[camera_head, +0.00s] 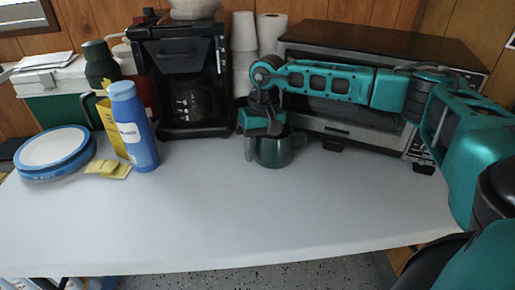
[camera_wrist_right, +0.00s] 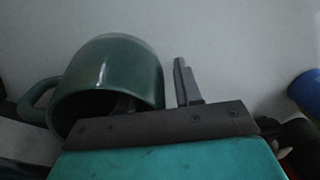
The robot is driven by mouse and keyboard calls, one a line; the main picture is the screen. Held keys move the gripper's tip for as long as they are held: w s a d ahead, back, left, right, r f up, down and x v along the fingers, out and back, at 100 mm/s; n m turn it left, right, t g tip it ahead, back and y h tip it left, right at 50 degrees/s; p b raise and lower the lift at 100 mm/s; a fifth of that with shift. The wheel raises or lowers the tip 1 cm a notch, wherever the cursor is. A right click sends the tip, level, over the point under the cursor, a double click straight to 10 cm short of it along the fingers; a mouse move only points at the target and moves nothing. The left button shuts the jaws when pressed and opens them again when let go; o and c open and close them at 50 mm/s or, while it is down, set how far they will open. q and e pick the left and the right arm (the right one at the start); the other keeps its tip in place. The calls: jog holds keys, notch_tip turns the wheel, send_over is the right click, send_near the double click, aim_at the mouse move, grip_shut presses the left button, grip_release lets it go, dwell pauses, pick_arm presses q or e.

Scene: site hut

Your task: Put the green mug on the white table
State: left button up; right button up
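The green mug (camera_head: 280,152) stands upright on the white table (camera_head: 250,220), in front of the toaster oven, with its handle to the right in the head view. My right gripper (camera_head: 258,140) is over the mug's left side, pointing down. In the right wrist view the mug (camera_wrist_right: 120,65) shows with its opening toward the camera. One finger of the right gripper (camera_wrist_right: 157,95) reaches inside the mug and the other is outside it. A gap shows between the outer finger and the mug's wall, so the gripper is open. My left gripper is not in view.
A toaster oven (camera_head: 350,120) stands right behind the mug and a coffee maker (camera_head: 183,80) behind to its left. A blue bottle (camera_head: 135,130), yellow packets (camera_head: 110,169) and stacked blue-rimmed plates (camera_head: 55,150) are at the left. The table's middle and front are clear.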

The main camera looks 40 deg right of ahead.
notch_tip(320, 180, up, 12)
jog(key=d+p, duration=0.1)
jog(key=p, duration=0.1)
jog(key=shift+s+d+p, duration=0.2)
jog(key=shift+p, duration=0.1)
dwell(0.5)
